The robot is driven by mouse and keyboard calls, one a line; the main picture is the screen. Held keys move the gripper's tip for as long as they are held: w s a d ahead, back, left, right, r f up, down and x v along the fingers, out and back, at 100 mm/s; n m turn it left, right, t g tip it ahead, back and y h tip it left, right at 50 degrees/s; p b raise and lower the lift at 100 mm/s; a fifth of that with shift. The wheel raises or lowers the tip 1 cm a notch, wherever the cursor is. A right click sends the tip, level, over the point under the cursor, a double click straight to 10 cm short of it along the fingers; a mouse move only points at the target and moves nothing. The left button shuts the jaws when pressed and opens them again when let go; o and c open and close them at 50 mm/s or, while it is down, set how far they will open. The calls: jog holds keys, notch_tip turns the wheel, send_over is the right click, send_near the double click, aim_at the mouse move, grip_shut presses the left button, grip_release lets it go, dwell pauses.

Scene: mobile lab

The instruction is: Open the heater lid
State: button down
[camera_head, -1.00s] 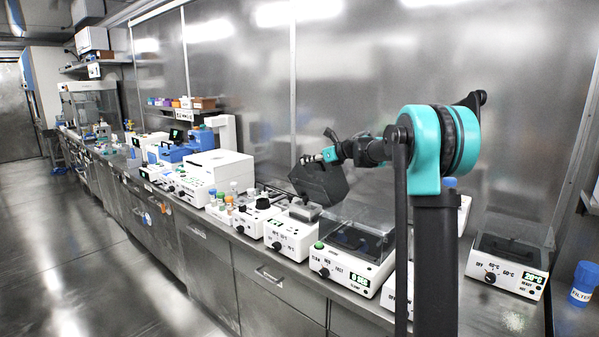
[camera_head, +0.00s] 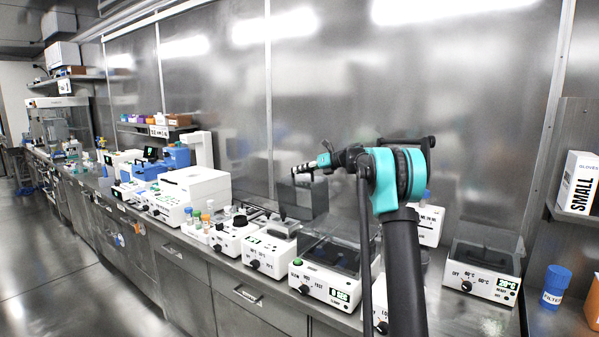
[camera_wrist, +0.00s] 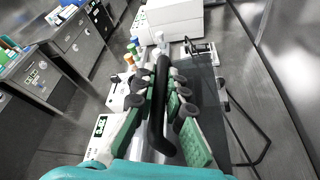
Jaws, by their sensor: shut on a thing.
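The raised heater lid (camera_head: 303,203) is a dark, see-through panel, standing nearly upright above the row of white devices. The white unit below it (camera_head: 268,254) has a dial and temperature marks; its join with the lid is hard to see. In the wrist view, the lid (camera_wrist: 205,85) is the smoky panel to the right of a thick black bar handle (camera_wrist: 158,75). My gripper (camera_wrist: 162,112) has its green-padded fingers on both sides of this handle and is shut on it. In the head view, my gripper (camera_head: 308,169) is at the lid's top edge.
A stirrer (camera_head: 329,282) with a clear cover stands right of the unit. Another heater with a clear lid (camera_head: 484,269) and a blue filter bottle (camera_head: 554,287) are farther right. Small bottles (camera_head: 209,211) stand left. The metal wall (camera_head: 350,100) is close behind.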

jog(key=c, duration=1.6)
grip_release()
jog(key=v, duration=1.2)
